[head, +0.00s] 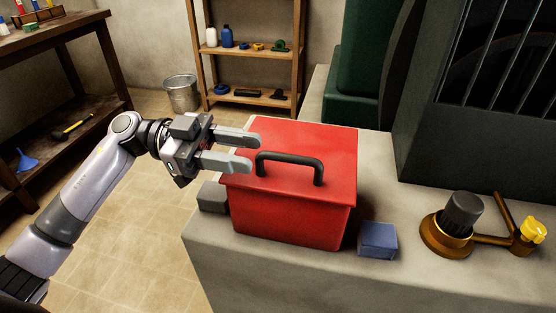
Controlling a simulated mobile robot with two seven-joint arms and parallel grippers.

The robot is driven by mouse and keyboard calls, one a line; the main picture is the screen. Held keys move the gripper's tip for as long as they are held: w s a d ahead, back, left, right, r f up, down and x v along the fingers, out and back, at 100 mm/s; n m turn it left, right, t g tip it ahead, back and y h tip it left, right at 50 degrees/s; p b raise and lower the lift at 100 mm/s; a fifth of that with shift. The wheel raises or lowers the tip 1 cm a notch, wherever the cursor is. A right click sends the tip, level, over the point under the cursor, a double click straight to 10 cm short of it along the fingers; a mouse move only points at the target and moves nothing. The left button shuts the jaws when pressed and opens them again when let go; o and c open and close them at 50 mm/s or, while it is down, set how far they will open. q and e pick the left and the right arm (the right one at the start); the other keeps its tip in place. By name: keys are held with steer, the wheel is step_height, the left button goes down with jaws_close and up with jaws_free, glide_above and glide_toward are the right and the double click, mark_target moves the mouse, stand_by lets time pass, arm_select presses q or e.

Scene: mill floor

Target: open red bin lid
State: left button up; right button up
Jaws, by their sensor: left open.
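The red bin (285,222) stands on a grey stone-like ledge. Its red lid (325,145) lies on top and looks shut. A black bar handle (290,159) rises from the lid toward its front. My left gripper (250,151) is open and empty. Its two fingers point right, over the left part of the lid, just left of the handle in the picture. I cannot tell whether the fingers touch the lid. My right gripper is not in view.
A blue block (377,240) sits right of the bin, and a grey block (212,197) sits left of it. A brass fitting with a dark knob (462,213) stands farther right. Dark machinery (480,110) rises behind. The ledge front (320,280) is clear.

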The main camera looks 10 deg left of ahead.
mark_target(272, 152)
arm_select(q)
steer(key=shift+d, duration=2.7)
steer(key=shift+r, duration=0.1)
jaws_close()
